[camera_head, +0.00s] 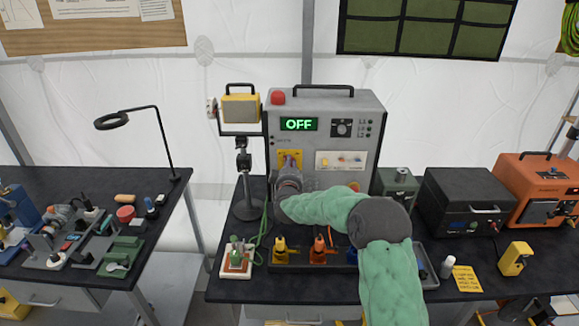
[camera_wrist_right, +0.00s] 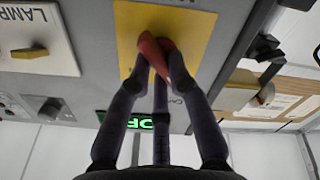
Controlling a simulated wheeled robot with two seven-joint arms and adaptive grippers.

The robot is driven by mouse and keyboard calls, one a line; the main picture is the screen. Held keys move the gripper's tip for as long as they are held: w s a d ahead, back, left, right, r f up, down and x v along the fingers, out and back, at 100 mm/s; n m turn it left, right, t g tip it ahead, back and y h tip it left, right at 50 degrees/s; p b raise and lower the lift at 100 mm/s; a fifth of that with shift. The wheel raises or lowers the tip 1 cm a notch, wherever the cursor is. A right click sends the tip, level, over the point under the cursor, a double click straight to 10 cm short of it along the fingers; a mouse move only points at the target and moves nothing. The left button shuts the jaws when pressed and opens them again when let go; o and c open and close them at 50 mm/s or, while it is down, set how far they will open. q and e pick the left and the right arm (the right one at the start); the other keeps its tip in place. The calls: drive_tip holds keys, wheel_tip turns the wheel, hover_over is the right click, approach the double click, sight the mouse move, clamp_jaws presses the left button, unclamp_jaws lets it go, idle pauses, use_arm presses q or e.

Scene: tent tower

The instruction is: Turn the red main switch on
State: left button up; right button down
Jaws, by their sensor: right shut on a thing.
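The red main switch (camera_wrist_right: 148,47) sits on a yellow plate (camera_wrist_right: 188,25) on the front of the grey control box (camera_head: 357,103). In the head view my right gripper (camera_head: 288,168) reaches the yellow plate and mostly covers the switch. In the right wrist view my right gripper (camera_wrist_right: 158,62) is shut on the red handle, with fingers on both sides of it. The handle looks slanted in that view. The green display (camera_head: 299,124) on the box reads OFF. My left gripper is not in view.
A yellow work lamp (camera_head: 240,108) on a stand is left of the box. Coloured connectors (camera_head: 319,250) sit in front, below my right arm. A black case (camera_head: 468,202) and an orange unit (camera_head: 537,188) stand to the right.

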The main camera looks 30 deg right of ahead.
drive_tip(key=shift+s+d+f+m+b, duration=0.1)
drive_tip(key=shift+f+m+b, duration=0.05)
drive_tip(key=shift+m+b, duration=2.15)
drive_tip(key=shift+s+d+f+m+b, duration=0.1)
drive_tip(key=shift+m+b, duration=1.35)
drive_tip(key=shift+m, duration=1.8)
drive_tip(key=shift+d+f+m+b, duration=0.1)
drive_tip(key=shift+f+m+b, duration=0.05)
drive_tip(key=shift+m+b, duration=2.15)
drive_tip(key=shift+m+p, duration=0.35)
drive_tip(key=shift+m, duration=0.3)
drive_tip(key=c, duration=1.1)
unclamp_jaws()
drive_tip(key=shift+c, duration=0.2)
drive_tip(key=v, duration=1.2)
